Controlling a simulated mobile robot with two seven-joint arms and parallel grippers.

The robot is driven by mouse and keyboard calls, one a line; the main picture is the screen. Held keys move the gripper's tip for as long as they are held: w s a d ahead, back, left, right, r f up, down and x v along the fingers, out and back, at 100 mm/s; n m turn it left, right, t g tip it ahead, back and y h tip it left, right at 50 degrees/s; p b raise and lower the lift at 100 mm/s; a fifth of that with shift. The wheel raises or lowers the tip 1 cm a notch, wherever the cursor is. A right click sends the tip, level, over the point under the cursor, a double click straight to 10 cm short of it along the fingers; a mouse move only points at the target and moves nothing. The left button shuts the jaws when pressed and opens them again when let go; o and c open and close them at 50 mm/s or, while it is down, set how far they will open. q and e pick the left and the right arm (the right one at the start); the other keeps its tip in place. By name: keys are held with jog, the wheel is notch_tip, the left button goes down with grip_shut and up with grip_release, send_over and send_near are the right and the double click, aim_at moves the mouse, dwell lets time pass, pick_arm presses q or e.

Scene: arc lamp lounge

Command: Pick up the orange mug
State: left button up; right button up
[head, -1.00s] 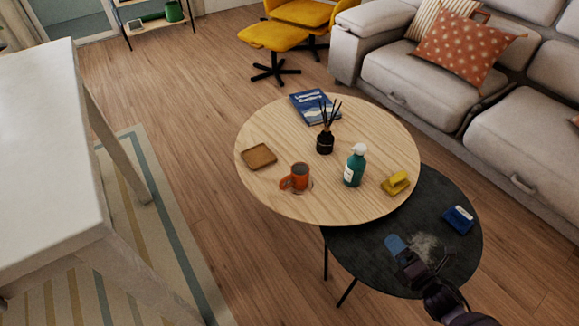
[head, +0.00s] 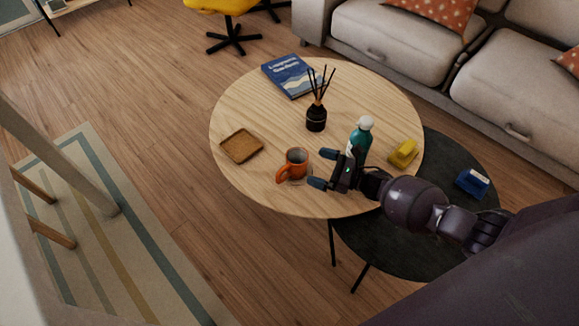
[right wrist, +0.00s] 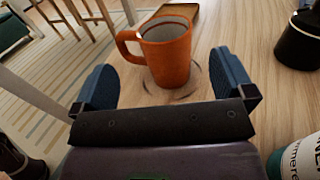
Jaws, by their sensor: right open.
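The orange mug (head: 294,164) stands upright on the round wooden table (head: 250,100), its handle toward the lower left in the head view. In the right wrist view the mug (right wrist: 168,52) is ahead of my right gripper, with its handle to the left. My right gripper (head: 324,169) is open and empty, just right of the mug in the head view. In the right wrist view its two blue fingertips (right wrist: 165,80) are spread wide, one to each side of the mug's lower part. My left gripper is not in view.
A teal bottle (head: 360,136) stands close behind my right gripper. A black reed diffuser (head: 316,117), a blue book (head: 291,76), a brown square tray (head: 241,146) and a yellow object (head: 403,153) are also on the table. A lower black table (head: 440,190) holds a blue item (head: 472,183).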

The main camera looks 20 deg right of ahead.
aim_at(306, 163)
jog(key=shift+x, duration=3.3)
jog(key=c, duration=1.5)
